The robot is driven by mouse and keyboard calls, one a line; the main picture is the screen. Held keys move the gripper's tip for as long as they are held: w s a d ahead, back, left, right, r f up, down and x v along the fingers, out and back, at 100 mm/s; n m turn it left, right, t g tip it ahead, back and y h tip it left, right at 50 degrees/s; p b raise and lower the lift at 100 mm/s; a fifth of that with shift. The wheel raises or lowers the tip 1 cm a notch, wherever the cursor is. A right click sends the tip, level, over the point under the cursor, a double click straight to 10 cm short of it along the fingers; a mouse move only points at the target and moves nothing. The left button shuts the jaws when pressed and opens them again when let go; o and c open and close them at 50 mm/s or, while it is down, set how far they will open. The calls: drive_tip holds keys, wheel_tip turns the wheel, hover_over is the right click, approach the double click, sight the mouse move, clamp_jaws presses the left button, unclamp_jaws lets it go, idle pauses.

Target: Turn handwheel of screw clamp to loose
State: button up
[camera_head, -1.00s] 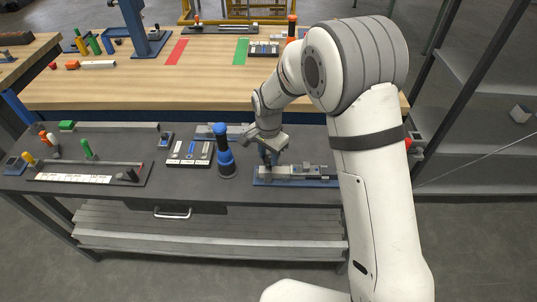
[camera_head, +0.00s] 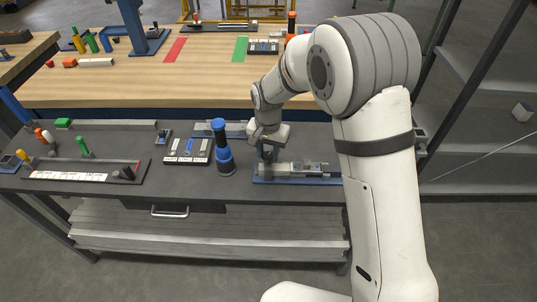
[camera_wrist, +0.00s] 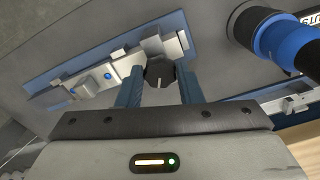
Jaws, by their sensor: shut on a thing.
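The screw clamp (camera_head: 290,168) is a grey metal vise-like body on a blue base plate near the right end of the dark bench. Its handwheel (camera_wrist: 160,72) is a small dark knob with a pale line mark, at the clamp's end. My gripper (camera_head: 267,154) is over the left end of the clamp, pointing down. In the wrist view its two blue fingers (camera_wrist: 159,88) stand on either side of the handwheel and are shut on it. In the head view the handwheel is mostly hidden by the fingers.
A blue and black cylindrical post (camera_head: 224,150) stands close to the left of the clamp. A tray with several small parts (camera_head: 188,150) lies further left. A wooden table (camera_head: 150,85) is behind the dark bench.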

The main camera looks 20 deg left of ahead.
drive_tip(key=n+b, duration=0.2)
drive_tip(key=n, duration=0.2)
drive_tip(key=shift+f+n, duration=0.1)
drive_tip(key=shift+n, duration=0.2)
drive_tip(key=n+b, duration=0.1)
drive_tip(key=n, duration=0.3)
drive_tip(key=shift+n+b, duration=0.3)
drive_tip(key=shift+b, duration=0.05)
drive_tip(key=n+b, duration=0.1)
drive_tip(key=n, duration=0.3)
drive_tip(key=shift+n, duration=0.3)
drive_tip(key=n+b, duration=0.1)
drive_tip(key=n, duration=0.8)
drive_tip(key=shift+w+b, duration=0.1)
drive_tip(key=shift+b, duration=0.3)
drive_tip(key=n, duration=0.4)
drive_tip(key=shift+n, duration=0.3)
drive_tip(key=n+b, duration=0.1)
drive_tip(key=n, duration=0.3)
drive_tip(key=shift+r+n, duration=0.2)
drive_tip(key=shift+n, duration=1.9)
